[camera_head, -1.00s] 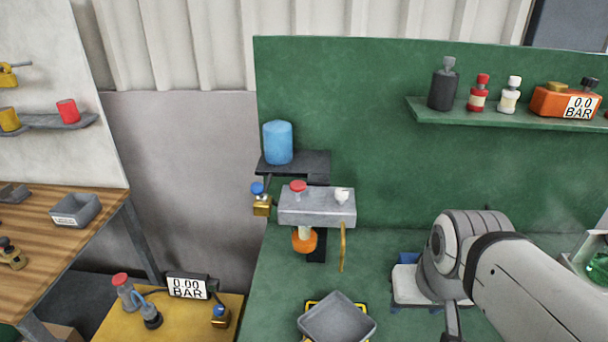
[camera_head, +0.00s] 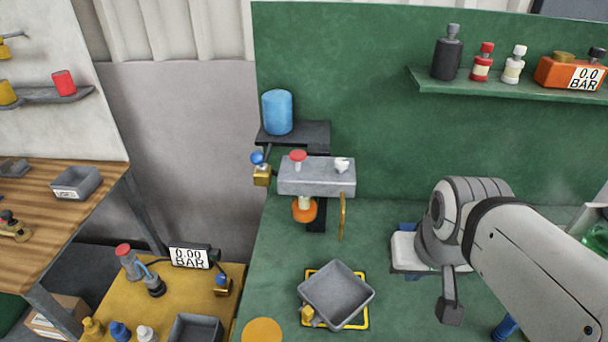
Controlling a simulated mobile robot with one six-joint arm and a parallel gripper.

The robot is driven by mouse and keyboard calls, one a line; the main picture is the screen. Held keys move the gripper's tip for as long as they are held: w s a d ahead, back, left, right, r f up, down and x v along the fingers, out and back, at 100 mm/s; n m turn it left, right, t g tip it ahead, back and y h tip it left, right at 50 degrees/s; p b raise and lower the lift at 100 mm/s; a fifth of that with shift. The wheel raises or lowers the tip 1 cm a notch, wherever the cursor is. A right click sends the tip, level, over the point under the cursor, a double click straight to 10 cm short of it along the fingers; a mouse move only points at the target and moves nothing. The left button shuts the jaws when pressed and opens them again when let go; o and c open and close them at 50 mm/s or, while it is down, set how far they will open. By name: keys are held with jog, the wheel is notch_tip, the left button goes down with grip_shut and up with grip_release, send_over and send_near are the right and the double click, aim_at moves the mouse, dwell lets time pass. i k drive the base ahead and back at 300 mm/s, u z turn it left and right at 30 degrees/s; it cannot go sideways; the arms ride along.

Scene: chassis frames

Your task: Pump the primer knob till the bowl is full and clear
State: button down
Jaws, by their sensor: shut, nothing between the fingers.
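A grey filter block (camera_head: 316,178) is fixed at the left of the green bench. On its top stand a red knob (camera_head: 298,156) and a smaller white knob (camera_head: 342,164); the red one looks like the primer knob. Beneath the block hangs a bowl (camera_head: 304,209), pale at the top and orange below. It is small, so I cannot tell its level or any bubbles. My gripper (camera_head: 450,311) hangs over the bench to the right of the block, well apart from both knobs. It is shut and empty.
A grey tray (camera_head: 337,292) sits in a yellow outline on the bench. A brass hook-like tube (camera_head: 342,217) hangs at the block's right. A blue cylinder (camera_head: 277,112) stands on a bracket behind. A white-topped item (camera_head: 405,250) lies beside my arm. The bench between block and arm is clear.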

aim_at(298, 156)
jog(key=z, duration=0.3)
jog(key=k, duration=1)
jog(key=u, duration=0.6)
jog(key=i, duration=1)
jog(key=u, duration=0.05)
